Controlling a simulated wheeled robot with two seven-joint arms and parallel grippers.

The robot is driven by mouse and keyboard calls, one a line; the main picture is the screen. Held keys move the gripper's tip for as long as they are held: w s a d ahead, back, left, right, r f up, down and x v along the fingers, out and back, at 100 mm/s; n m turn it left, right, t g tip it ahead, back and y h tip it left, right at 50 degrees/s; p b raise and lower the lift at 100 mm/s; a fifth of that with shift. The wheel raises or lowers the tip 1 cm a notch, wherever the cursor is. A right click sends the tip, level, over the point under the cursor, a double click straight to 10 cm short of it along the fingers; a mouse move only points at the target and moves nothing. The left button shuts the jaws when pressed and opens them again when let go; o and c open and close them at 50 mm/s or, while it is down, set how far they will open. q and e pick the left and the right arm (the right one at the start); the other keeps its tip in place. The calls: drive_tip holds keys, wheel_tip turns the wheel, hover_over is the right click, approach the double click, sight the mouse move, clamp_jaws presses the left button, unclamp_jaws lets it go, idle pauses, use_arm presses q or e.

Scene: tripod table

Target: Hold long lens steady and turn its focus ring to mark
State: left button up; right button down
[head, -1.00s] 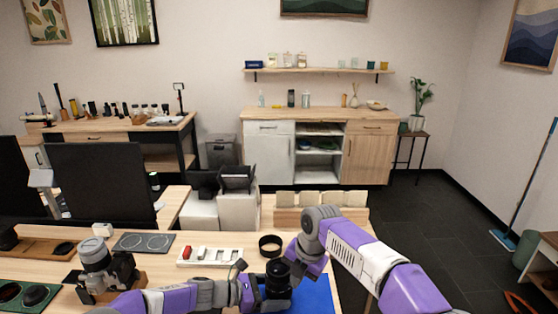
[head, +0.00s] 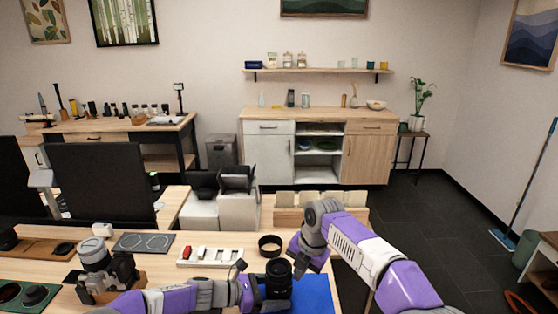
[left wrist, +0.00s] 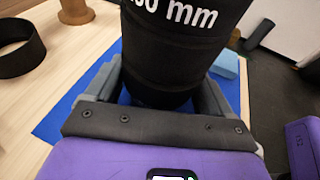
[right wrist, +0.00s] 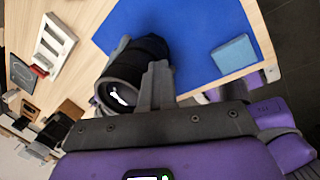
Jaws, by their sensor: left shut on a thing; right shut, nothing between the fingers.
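The long black lens (head: 278,278) stands over the blue mat (head: 314,292) in the head view. In the left wrist view the lens (left wrist: 175,45) shows white "mm" lettering on its barrel. My left gripper (left wrist: 160,95) has its fingers on both sides of the barrel and is shut on it. In the right wrist view my right gripper (right wrist: 157,75) is shut with nothing between its fingers. Its fingertips appear beside the lens (right wrist: 130,75), near its front end; whether they touch cannot be told. The focus mark is not readable.
A black ring (head: 270,245) lies behind the lens. A white tray (head: 210,257) with a red piece stands to its left. A camera (head: 104,268) is at the left of the table. A light blue block (right wrist: 234,54) lies on the mat.

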idle(0.5)
drive_tip(key=a+v, duration=0.1)
drive_tip(key=v, duration=0.5)
drive_tip(key=shift+w+d, duration=0.25)
drive_tip(key=shift+w, duration=0.05)
drive_tip(key=shift+r, duration=0.15)
